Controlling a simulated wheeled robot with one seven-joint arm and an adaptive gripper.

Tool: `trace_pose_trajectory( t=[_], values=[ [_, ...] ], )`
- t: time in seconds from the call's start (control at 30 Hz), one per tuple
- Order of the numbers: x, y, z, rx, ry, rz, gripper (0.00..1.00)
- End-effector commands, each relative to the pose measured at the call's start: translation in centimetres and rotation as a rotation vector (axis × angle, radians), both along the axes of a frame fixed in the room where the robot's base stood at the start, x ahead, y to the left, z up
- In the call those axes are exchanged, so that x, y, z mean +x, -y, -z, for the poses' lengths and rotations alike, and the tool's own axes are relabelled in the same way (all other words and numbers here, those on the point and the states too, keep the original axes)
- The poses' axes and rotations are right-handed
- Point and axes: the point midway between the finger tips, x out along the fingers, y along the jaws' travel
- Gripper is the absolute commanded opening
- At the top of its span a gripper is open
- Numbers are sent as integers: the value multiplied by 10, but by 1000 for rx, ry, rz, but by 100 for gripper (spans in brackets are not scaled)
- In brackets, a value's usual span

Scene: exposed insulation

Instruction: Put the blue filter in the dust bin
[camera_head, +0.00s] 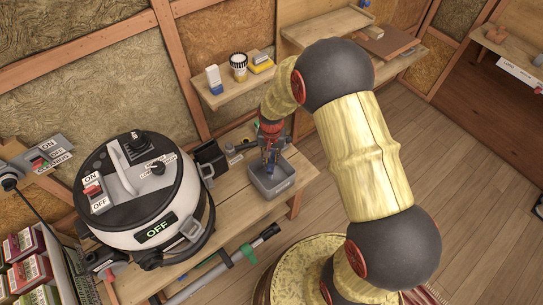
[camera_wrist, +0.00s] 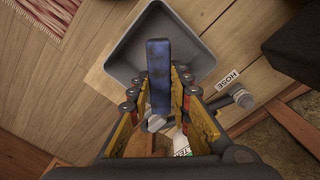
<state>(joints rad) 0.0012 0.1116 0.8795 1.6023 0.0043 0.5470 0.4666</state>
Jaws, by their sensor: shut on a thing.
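My gripper (camera_head: 270,147) points down over the small grey dust bin (camera_head: 275,187) on the wooden bench. It is shut on the blue filter (camera_wrist: 158,75), a worn blue block held between the two fingers, also visible in the wrist view (camera_wrist: 159,92). In the wrist view the filter's far end lies over the open grey bin (camera_wrist: 125,66). I cannot tell whether the filter's low end touches the bin's floor. The bin's inside looks otherwise empty where it shows.
A large round vacuum unit (camera_head: 140,190) marked OFF stands left of the bin. A black container (camera_head: 210,157) stands between them. A shelf (camera_head: 235,90) with a cup and small boxes hangs behind. A hose fitting (camera_wrist: 243,98) lies near the bin.

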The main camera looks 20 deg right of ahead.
Motion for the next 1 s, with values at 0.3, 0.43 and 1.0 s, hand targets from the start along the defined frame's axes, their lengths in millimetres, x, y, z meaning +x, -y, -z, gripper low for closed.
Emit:
trace_pose_trajectory(
  t=[0.3,0.43,1.0],
  values=[
    [0,0,44,0,-1,0,0],
    [0,0,55,0,0,0,0],
    [0,0,61,0,0,0,25]
  ],
)
